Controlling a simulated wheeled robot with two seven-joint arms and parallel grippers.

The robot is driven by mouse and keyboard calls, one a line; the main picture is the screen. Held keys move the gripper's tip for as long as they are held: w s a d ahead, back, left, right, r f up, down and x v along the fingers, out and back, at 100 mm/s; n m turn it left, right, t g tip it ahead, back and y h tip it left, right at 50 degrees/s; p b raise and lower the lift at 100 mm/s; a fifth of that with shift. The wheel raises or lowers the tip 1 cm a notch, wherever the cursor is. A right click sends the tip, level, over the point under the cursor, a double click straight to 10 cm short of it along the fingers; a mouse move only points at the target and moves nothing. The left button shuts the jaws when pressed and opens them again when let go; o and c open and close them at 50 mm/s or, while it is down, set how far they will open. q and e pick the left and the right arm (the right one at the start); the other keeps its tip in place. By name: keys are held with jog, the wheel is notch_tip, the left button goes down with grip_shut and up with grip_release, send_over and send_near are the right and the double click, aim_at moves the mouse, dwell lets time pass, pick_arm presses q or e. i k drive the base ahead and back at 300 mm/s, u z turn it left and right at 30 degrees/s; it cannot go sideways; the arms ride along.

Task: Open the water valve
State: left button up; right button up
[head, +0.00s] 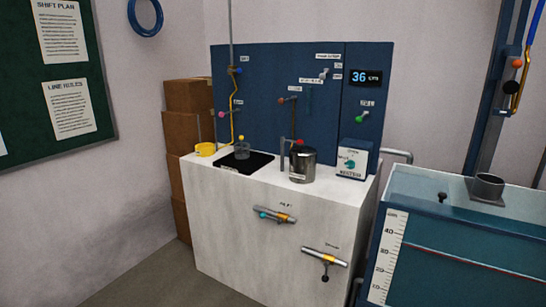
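Several small valves with coloured knobs sit on the dark blue panel (260,120), and their labels are too small to read surely. A blue knob (238,71) is at the upper left, with a yellow tube below it. A pipe valve with a teal part (264,214) and one with a black handle (325,271) are on the white cabinet front. I cannot tell which is the water valve. Neither gripper is in view.
A steel pot (302,165), a yellow ring (205,149), a clear cup (242,151) and a white switch box (352,161) stand on the white cabinet (215,195). A graduated water tank (450,250) stands at right. Boxes (190,95) are stacked behind. Floor shows at lower left.

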aim_at(350, 165)
jog(key=u, duration=0.55)
jog(key=i, duration=1.3)
